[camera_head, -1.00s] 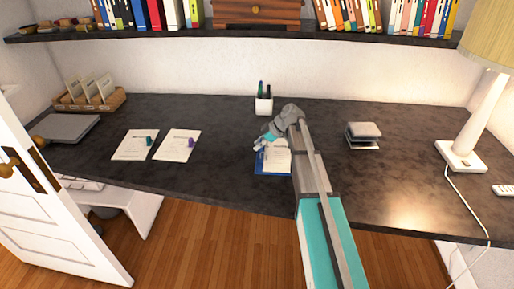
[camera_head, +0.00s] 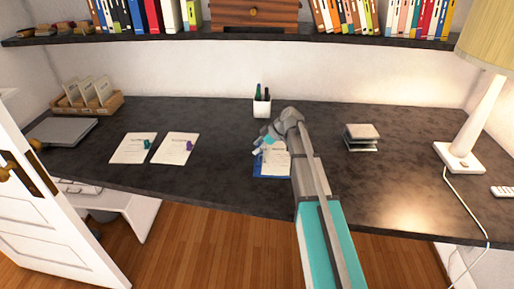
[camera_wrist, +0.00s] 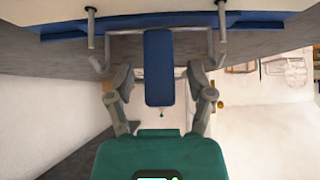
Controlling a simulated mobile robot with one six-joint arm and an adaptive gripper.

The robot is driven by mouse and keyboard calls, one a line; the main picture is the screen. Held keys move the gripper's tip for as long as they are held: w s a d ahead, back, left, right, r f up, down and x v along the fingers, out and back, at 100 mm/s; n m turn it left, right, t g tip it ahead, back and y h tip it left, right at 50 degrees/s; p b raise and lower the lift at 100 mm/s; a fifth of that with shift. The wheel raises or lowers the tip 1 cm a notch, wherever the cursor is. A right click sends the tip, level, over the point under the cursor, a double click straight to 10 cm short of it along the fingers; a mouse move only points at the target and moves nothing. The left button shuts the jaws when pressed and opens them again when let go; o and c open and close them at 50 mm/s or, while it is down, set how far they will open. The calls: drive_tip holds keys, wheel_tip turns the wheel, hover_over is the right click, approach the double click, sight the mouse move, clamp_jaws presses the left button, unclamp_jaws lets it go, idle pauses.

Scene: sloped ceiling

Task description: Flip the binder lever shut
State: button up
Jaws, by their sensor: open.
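The blue binder (camera_head: 271,176) lies open on the dark desk, with white pages showing. In the wrist view its blue edge (camera_wrist: 60,27) runs along the top, with metal ring posts on either side. The binder lever, which has a blue handle (camera_wrist: 158,65), stands out between metal arms in the middle of the wrist view. My gripper (camera_wrist: 159,82) is open, with one finger on each side of the blue handle and gaps visible on both sides. In the head view my gripper (camera_head: 259,148) is over the binder's left part; my arm hides its right side.
A white pen cup (camera_head: 262,106) stands behind the binder. A small stack (camera_head: 362,137) and a lamp (camera_head: 462,155) stand to the right. A shelf (camera_head: 400,41) runs above the desk.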

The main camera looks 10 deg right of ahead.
sight(251, 157)
drive_tip(key=shift+w+a+h+p, duration=0.1)
drive_tip(key=shift+a+h+p, duration=0.05)
drive_tip(key=shift+h+p, duration=0.25)
